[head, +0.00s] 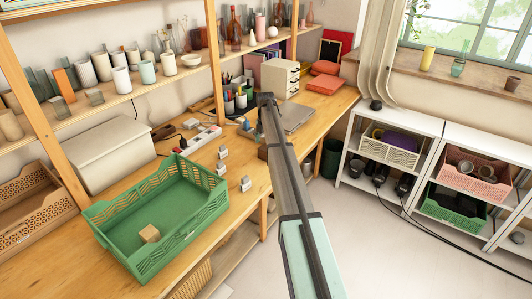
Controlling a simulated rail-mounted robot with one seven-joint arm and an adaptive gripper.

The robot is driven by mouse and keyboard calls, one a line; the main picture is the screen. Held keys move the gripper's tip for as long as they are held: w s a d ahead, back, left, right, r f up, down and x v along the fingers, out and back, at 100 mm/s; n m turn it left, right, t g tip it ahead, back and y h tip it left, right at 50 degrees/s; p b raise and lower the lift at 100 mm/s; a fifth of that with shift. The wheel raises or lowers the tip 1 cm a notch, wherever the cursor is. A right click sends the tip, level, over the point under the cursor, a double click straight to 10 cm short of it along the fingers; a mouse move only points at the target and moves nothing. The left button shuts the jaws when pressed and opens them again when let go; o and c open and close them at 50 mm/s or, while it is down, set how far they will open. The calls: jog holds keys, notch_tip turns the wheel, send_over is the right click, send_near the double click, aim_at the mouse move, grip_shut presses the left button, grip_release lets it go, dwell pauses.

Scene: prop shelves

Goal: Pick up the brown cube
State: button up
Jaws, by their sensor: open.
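A small light-brown cube (149,233) lies on the floor of the green crate (184,239), near its front wall. The crate stands on the wooden workbench (217,236). The cube's top and sides show, and nothing covers it. My arm (281,170) reaches from the bottom of the view toward the back of the bench, to the right of the crate and apart from it. I cannot make out my gripper's fingers at the arm's far end. Another small brown block-like thing (263,153) shows partly beside my arm at the bench's edge.
Several small grey-white blocks (222,152) and a power strip (202,139) lie behind and right of the crate. A beige box (101,157) stands behind it. Shelves with vases (102,66) hang above. White shelving (400,127) with baskets stands right, across open floor.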

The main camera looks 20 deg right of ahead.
jog(key=shift+s+d+f+p, duration=0.1)
jog(key=shift+f+p, duration=0.9)
jog(key=shift+f, duration=1.55)
jog(key=c, duration=1.3)
